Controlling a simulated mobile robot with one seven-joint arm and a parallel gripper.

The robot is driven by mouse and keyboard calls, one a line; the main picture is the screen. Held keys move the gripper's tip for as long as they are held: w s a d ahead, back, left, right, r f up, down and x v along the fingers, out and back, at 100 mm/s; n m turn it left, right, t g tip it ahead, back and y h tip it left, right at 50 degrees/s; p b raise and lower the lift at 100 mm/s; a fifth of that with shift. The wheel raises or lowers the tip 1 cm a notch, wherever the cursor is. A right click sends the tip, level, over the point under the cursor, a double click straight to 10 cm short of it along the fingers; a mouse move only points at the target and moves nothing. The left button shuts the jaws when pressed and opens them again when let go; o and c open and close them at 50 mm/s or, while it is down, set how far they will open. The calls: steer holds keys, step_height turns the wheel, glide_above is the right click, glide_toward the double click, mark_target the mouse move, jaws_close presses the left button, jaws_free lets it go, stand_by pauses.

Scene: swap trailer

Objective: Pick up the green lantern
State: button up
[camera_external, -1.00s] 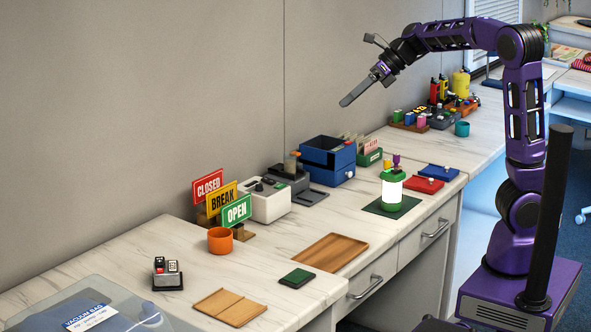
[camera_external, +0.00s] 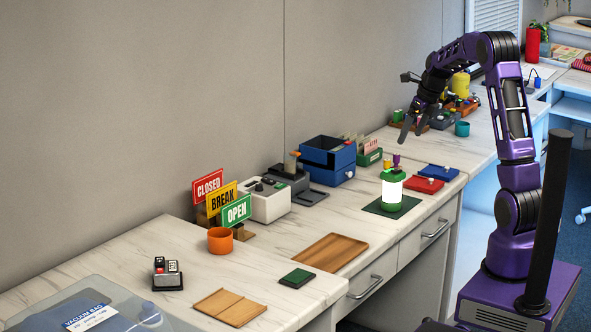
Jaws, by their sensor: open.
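The green lantern (camera_external: 392,190) stands upright on a dark green mat (camera_external: 408,207) near the front edge of the counter. It has a glowing white middle with green top and base, and small coloured pieces stand at its top. My gripper (camera_external: 409,133) is above and slightly behind the lantern in the picture, pointing down with its fingers apart. It is empty and does not touch the lantern.
Red (camera_external: 424,185) and blue (camera_external: 439,172) flat pieces lie right of the lantern. A blue box (camera_external: 328,158) and a green card holder (camera_external: 369,158) stand behind it. A wooden tray (camera_external: 331,252) lies to the left.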

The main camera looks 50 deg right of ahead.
mark_target(393, 178)
steer(key=shift+m, duration=0.3)
steer(key=b+x, duration=0.1)
steer(key=x, duration=0.5)
steer(key=b+x, duration=0.1)
steer(key=x, duration=0.5)
steer(key=d+b+x, duration=0.1)
steer(key=x, duration=0.4)
steer(key=shift+d+f, duration=0.1)
steer(key=shift+f, duration=0.3)
steer(key=shift+c, duration=0.2)
steer(key=shift+r, duration=0.1)
jaws_close()
